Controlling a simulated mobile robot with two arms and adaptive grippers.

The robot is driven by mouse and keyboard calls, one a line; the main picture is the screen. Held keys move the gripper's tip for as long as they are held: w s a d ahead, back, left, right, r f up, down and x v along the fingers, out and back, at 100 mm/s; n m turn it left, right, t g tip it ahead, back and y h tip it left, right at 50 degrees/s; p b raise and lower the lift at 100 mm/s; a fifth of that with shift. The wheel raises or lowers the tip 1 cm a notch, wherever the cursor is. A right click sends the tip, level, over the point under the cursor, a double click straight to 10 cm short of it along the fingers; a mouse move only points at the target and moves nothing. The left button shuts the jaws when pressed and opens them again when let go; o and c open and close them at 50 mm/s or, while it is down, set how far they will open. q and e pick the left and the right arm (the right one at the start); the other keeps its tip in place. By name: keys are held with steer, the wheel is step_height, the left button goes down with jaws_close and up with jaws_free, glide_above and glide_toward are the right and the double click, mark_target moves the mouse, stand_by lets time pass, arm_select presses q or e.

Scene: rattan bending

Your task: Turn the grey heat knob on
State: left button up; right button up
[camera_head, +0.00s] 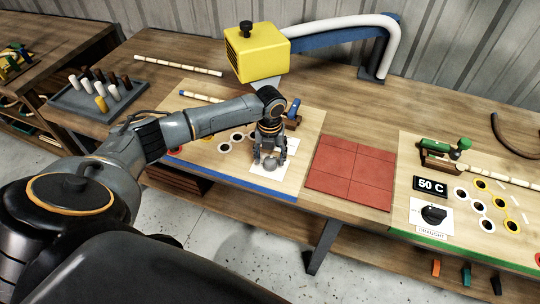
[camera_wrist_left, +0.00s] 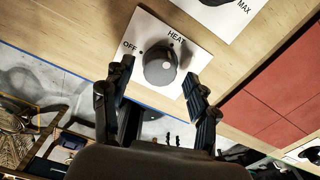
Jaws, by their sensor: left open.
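The grey heat knob (camera_wrist_left: 160,68) sits on a white plate (camera_wrist_left: 205,62) marked OFF and HEAT, on the wooden board. It also shows in the head view (camera_head: 270,164), below my left gripper. My left gripper (camera_head: 269,157) is open and points down at the knob. In the left wrist view its two dark fingers stand apart, one on each side of the knob, with visible gaps to it. I cannot tell for sure which way the knob points. My right gripper is not in view.
Red tiles (camera_head: 350,172) lie right of the left board. A second board (camera_head: 480,220) holds a 50 C display (camera_head: 430,186) and a black dial (camera_head: 433,214). A yellow box (camera_head: 257,52) with a white hose stands behind my gripper. A peg tray (camera_head: 90,100) is at left.

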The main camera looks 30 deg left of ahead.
mark_target(270, 160)
arm_select(q)
step_height(270, 160, up, 11)
stand_by(0.3)
stand_by(0.4)
